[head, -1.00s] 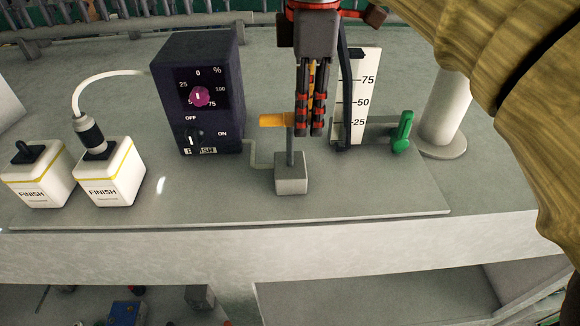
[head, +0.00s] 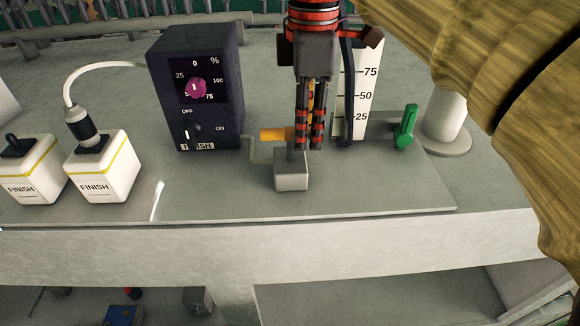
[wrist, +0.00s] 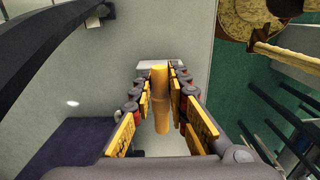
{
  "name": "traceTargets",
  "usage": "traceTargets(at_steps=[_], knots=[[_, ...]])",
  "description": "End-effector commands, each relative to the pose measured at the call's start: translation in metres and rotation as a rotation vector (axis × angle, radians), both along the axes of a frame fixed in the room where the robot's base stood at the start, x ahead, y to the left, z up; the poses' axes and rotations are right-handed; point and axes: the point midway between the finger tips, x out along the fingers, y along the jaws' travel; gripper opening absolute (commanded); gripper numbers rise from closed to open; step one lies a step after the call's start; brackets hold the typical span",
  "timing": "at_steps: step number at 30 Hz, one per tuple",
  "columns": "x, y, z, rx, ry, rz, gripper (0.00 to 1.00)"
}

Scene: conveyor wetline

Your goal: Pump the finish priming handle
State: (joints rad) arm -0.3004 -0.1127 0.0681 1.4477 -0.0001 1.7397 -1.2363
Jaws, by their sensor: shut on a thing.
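The priming handle is an orange bar (head: 273,134) on a short grey post above a small grey block (head: 292,170). It sticks out to the left of my gripper in the head view. My gripper (head: 305,146) points down and is shut on the handle, close above the block. In the wrist view the orange bar (wrist: 160,98) lies between the two rows of finger pads (wrist: 158,92). The fingers hide part of the handle in the head view.
A dark control box (head: 196,88) with a magenta dial stands left of the handle. Two white FINISH containers (head: 103,167) (head: 35,169) stand farther left. A level scale (head: 357,95) and a green lever (head: 405,127) are on the right.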

Motion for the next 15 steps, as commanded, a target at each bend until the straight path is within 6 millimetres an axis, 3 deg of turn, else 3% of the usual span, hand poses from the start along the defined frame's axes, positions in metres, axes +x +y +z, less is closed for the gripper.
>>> traceTargets(at_steps=[15], knots=[[0.0, 0.0, 0.034, 0.001, -0.003, -0.001, 0.0]])
